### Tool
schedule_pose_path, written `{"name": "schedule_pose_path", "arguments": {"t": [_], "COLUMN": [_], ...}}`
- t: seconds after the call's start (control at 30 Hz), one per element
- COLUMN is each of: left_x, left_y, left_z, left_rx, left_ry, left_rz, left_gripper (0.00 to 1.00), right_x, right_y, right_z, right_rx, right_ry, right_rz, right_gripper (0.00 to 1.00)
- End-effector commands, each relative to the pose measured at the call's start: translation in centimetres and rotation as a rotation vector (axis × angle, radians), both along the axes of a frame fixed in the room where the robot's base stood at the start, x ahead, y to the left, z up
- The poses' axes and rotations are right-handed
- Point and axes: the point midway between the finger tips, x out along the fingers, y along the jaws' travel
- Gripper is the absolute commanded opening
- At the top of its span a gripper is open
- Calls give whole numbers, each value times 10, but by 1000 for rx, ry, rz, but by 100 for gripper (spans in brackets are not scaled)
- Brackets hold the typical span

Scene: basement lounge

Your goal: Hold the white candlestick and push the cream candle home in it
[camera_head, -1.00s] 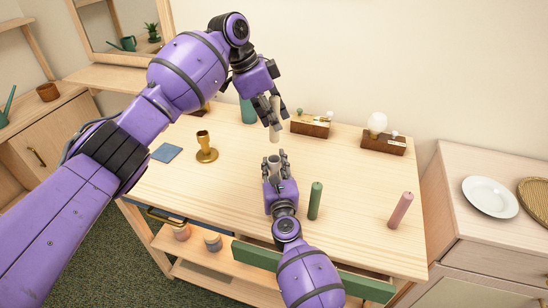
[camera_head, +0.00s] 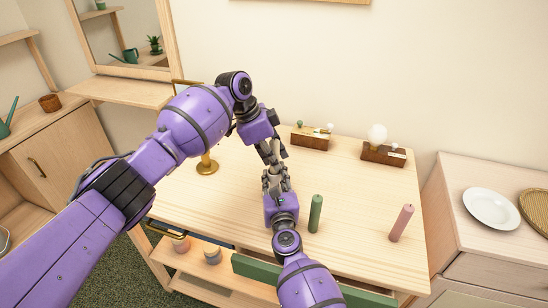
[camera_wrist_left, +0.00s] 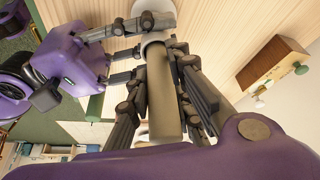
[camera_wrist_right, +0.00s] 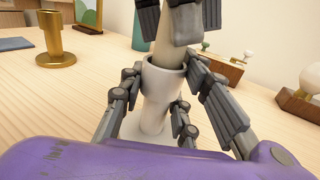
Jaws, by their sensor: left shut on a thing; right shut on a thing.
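The cream candle (camera_wrist_left: 163,95) is in my left gripper (camera_head: 272,153), which is shut on it from above. In the right wrist view the candle (camera_wrist_right: 164,47) stands roughly upright, and its lower end is inside the rim of the white candlestick's cup. How deep it sits is hidden by the cup. My right gripper (camera_head: 277,180) is shut around the white candlestick (camera_wrist_right: 158,87), with fingers on both sides below the rim. The candlestick's wide foot (camera_wrist_right: 148,134) shows beneath. In the head view the fingers of both grippers largely hide candle and candlestick.
A brass candlestick (camera_head: 207,164) stands left of my grippers. A green candle (camera_head: 316,213) stands close on the right, a pink candle (camera_head: 401,222) farther right. Two wooden blocks (camera_head: 311,138) (camera_head: 383,152) with fittings stand at the back. A green drawer front (camera_head: 258,268) juts out in front.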

Motion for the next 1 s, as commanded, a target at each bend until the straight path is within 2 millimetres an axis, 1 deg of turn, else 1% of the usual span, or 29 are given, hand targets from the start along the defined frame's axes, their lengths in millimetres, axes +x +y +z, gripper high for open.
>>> {"name": "schedule_pose_path", "arguments": {"t": [0.03,0.1,0.17,0.43,0.57,0.67,0.9,1.0], "left_x": [0,0,0,0,0,0,-2,-3], "left_y": [0,0,0,0,2,8,27,35], "left_z": [-2,-2,-2,-1,5,19,67,85], "left_rx": [0,0,0,0,1,-1,-1,0], "left_ry": [1,1,1,1,0,-2,-2,-1], "left_rz": [1,1,1,0,0,1,0,0], "left_gripper": [22,32,39,39,39,39,39,39], "right_x": [-1,-1,-1,-1,-1,-1,-1,-1], "right_y": [-1,-1,-1,-1,-1,-1,-1,-1], "right_z": [-3,-3,-3,-4,-4,-4,-4,-4], "right_rx": [-3,-3,-3,-3,-3,-3,-3,-3], "right_ry": [5,5,5,5,5,6,6,6], "right_rz": [-1,-1,-1,-1,-1,-1,-1,-1], "right_gripper": [0,0,0,0,0,0,0,0]}}
